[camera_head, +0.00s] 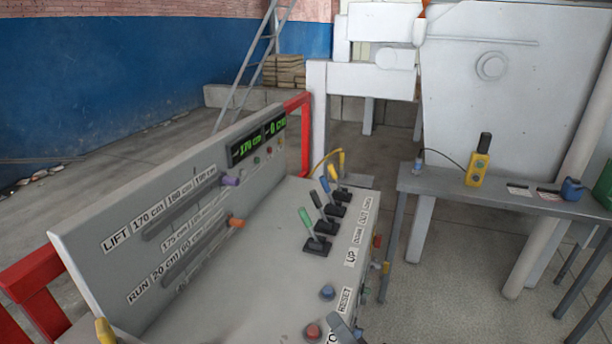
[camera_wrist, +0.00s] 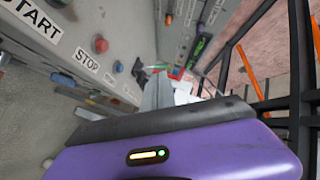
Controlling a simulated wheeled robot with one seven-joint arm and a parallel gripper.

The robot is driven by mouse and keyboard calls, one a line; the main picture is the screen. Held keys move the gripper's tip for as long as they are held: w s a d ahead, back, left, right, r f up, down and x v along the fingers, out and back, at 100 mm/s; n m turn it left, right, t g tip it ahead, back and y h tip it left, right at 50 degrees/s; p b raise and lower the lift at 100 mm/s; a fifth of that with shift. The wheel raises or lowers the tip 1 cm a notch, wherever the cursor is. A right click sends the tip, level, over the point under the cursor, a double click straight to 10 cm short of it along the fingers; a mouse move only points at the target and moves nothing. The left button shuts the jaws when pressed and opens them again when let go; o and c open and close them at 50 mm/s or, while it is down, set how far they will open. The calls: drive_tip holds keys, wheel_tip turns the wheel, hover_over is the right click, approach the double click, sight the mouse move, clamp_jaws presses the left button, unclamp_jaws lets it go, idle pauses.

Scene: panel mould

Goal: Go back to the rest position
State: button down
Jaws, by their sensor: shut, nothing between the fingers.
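My gripper (camera_wrist: 158,90) shows in the wrist view as a narrow grey pair of fingers beyond its purple body. The fingers look together, with nothing between them. It is near the grey control console (camera_head: 225,290). In the wrist view, the console's START and STOP labels and a red button (camera_wrist: 100,45) lie to the left of the fingers. In the head view, a small grey piece at the bottom edge, beside the console's red button (camera_head: 313,332), may be part of my gripper; I cannot tell.
The console carries several levers (camera_head: 318,242), a blue button (camera_head: 327,292) and sliders. A red rail (camera_head: 40,290) stands at its left. A grey table (camera_head: 500,196) with a yellow pendant (camera_head: 478,170) stands at the right. Open floor (camera_head: 440,270) lies between console and table.

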drive_tip(key=s+d+f+n+h+b, duration=0.2)
drive_tip(key=s+d+f, duration=0.1)
drive_tip(key=s, duration=0.8)
drive_tip(key=s+d+f+n+h+b, duration=0.2)
drive_tip(key=s+d, duration=0.4)
drive_tip(key=s, duration=0.5)
drive_tip(key=s+d+f+n+h+b, duration=0.1)
drive_tip(key=s+d+f+n, duration=0.3)
drive_tip(key=s, duration=0.7)
drive_tip(key=shift+s+d+f+h+b, duration=0.4)
drive_tip(key=shift+d+f+b, duration=0.1)
drive_tip(key=shift+d+b, duration=0.1)
drive_tip(key=shift+s, duration=0.1)
